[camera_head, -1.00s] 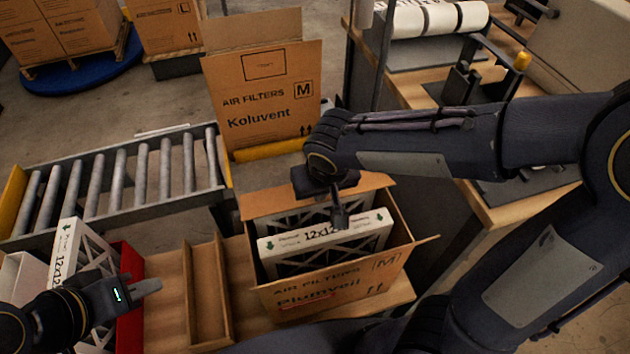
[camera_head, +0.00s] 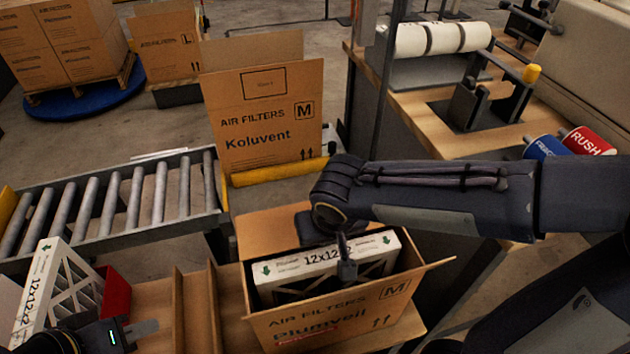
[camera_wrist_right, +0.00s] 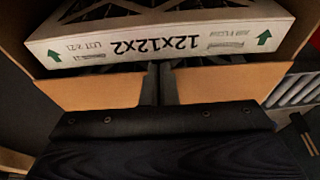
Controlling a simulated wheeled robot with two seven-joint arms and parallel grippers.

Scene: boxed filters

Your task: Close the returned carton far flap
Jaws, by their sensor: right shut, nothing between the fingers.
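The returned carton (camera_head: 345,318), printed Plumveil, stands open with a white 12x12x2 filter (camera_head: 300,268) inside. Its far flap (camera_head: 268,228) is up and leans back; my right arm hides part of it. My right gripper (camera_head: 346,268) is shut and empty, pointing down over the carton opening, by the filter's top edge. In the right wrist view its fingers (camera_wrist_right: 158,84) lie in front of a tan cardboard panel, with the filter (camera_wrist_right: 165,40) beyond; touch cannot be told. My left gripper (camera_head: 140,332) is at the lower left, partly cut off; its jaw opening is unclear.
Another white filter (camera_head: 50,290) stands by a red bin (camera_head: 116,292) at the left. A roller conveyor (camera_head: 120,205) and an upright Koluvent carton (camera_head: 265,115) are behind. A side flap (camera_head: 428,268) sticks out at the carton's right. A workbench (camera_head: 425,110) fills the right.

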